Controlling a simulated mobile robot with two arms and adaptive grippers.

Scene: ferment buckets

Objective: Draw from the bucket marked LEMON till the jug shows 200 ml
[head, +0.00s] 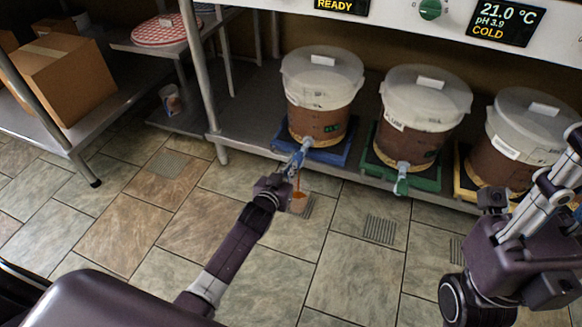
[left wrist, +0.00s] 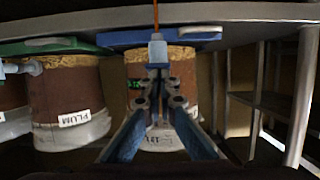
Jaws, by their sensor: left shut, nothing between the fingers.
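The left bucket (head: 318,95) has a white lid and stands on a blue tray (head: 345,150); its label is too blurred to read. Its tap (head: 303,148) points forward, and orange-brown liquid (head: 297,184) falls from it. My left gripper (head: 296,160) is shut and empty, right at the tap. The left wrist view shows the fingers (left wrist: 160,88) close in front of the tap (left wrist: 157,52), upside down. A small jug (head: 298,203) with reddish-brown content is below the stream; its level cannot be read. My right gripper (head: 545,195) is partly in view at the right, its fingertips unclear.
A third bucket (head: 500,165) is on a yellow tray (head: 462,190). A cardboard box (head: 65,85) is on the left shelf. The tiled floor ahead is mostly clear.

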